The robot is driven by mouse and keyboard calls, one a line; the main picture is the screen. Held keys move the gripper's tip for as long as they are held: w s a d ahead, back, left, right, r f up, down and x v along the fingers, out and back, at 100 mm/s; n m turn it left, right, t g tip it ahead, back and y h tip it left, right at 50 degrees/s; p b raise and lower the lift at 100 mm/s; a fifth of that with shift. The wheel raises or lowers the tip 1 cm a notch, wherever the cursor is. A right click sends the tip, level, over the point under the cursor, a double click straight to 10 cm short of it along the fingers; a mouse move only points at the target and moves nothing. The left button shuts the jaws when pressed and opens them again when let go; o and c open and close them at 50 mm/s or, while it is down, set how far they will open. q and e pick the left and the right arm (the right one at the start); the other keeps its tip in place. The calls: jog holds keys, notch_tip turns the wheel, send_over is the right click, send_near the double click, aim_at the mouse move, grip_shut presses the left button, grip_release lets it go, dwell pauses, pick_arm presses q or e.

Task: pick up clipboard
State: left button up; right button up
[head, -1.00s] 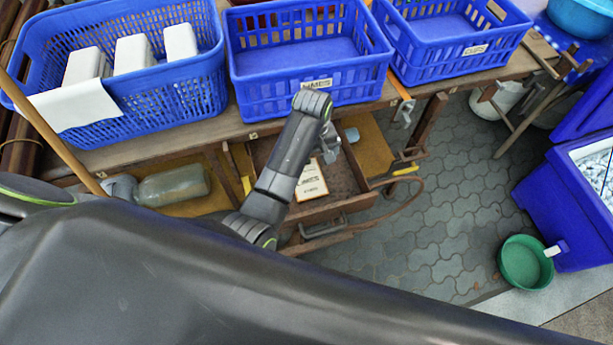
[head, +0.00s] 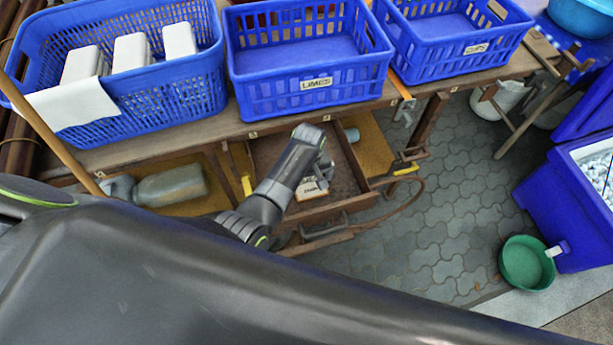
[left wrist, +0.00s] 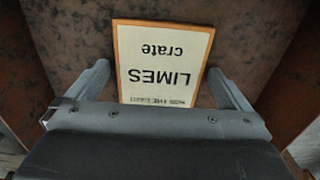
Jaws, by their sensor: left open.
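The clipboard (head: 309,190), a small wooden-edged board with a cream sheet, lies in the open drawer under the workbench. In the left wrist view the clipboard (left wrist: 163,62) reads "LIMES crate", upside down. My left gripper (head: 324,170) is over the drawer and partly hides the board in the head view. In the left wrist view the left gripper (left wrist: 160,82) is open, with one finger on each side of the board's lower part. I cannot tell how high the fingertips are above it. My right gripper is not in view.
The brown drawer (head: 345,178) has walls around the board. Above it stand a blue crate labelled LIMES (head: 318,88), another blue crate (head: 455,50) and a blue basket (head: 165,105) with white blocks. A green basin (head: 525,263) sits on the paving at right.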

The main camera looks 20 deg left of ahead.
pick_arm(q)
jog(key=c, duration=0.8)
jog(key=shift+r, duration=0.1)
